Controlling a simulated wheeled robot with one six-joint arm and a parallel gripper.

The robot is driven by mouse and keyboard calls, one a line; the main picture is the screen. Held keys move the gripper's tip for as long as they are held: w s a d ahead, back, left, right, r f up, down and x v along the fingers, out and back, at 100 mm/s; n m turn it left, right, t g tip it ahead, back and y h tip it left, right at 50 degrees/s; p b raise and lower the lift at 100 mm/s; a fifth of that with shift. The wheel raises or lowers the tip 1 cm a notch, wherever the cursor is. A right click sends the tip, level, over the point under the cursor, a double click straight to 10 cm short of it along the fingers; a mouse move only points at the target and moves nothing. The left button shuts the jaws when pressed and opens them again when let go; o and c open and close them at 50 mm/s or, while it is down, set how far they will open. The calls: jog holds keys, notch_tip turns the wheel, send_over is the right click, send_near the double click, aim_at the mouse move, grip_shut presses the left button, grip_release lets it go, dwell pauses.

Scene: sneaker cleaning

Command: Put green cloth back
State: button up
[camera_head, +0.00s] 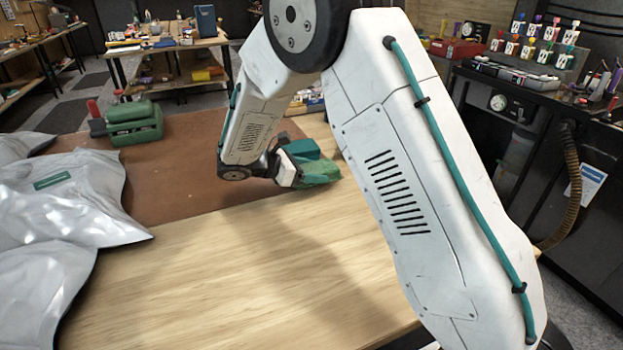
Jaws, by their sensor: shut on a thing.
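My gripper (297,167) is in the middle of the view, at the right edge of the brown mat, and is shut on the green cloth (320,172). The cloth shows as a folded green bundle to the right of the gripper, low over the wooden table or touching it; I cannot tell which. My own arm hides part of the area behind and to the right of the cloth. The fingertips are small and partly covered.
A brown mat (190,165) covers the far part of the wooden table (260,270). Silver crumpled sheeting (60,220) lies at the left. A green device with a red handle (135,122) stands at the mat's back left. The table's front middle is clear. A dark cabinet with bottles (530,85) stands at the right.

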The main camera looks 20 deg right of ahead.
jog(key=shift+f, duration=1.25)
jog(key=shift+f, duration=0.15)
jog(key=o, duration=1)
jog(key=shift+c, duration=0.2)
